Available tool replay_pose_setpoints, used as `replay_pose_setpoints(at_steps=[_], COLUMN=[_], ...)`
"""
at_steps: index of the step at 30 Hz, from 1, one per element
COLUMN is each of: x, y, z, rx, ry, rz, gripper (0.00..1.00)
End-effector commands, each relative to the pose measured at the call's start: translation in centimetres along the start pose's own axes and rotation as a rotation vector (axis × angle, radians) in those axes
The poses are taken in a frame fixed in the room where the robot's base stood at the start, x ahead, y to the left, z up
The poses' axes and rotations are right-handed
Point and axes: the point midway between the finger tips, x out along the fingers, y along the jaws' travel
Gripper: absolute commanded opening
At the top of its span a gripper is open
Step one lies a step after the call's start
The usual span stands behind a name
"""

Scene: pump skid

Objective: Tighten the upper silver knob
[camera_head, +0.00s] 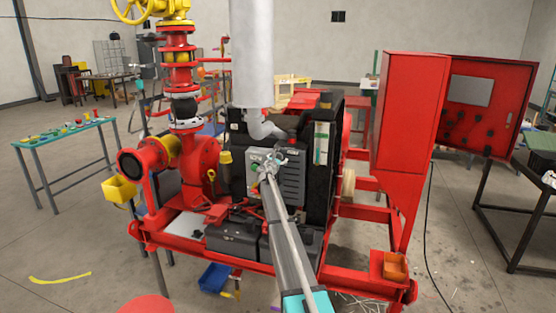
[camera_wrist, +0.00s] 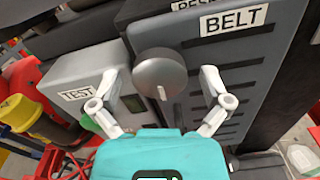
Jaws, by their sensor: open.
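In the wrist view a round silver knob (camera_wrist: 162,70) with a white pointer line sits on a grey panel, left of a label that reads BELT. The pointer line is toward the bottom of the picture. My gripper (camera_wrist: 160,78) is open, with one white finger on each side of the knob and a gap between each finger and the knob. I cannot tell how far the fingertips are from the panel. In the head view my gripper (camera_head: 270,161) is in front of the grey control box (camera_head: 254,172), and the knob cannot be made out. No second silver knob shows.
A TEST label (camera_wrist: 78,94) is on the box face at left, with a green button (camera_wrist: 90,123) partly behind the left finger. A yellow part (camera_wrist: 22,112) and red pipework are farther left. The red cabinet (camera_head: 405,120) stands right of the skid.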

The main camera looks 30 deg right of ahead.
Motion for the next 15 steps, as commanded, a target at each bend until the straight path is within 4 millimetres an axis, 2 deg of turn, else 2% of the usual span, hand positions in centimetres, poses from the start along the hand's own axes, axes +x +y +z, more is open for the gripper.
replay_pose_setpoints(at_steps=[8, 15], x=[-1.3, -4.5], y=[0.0, -0.1], z=[0.0, 0.0], rx=[0.0, 0.0], ry=[0.0, 0.001], rz=[0.001, 0.001], gripper=[0.98, 0.98])
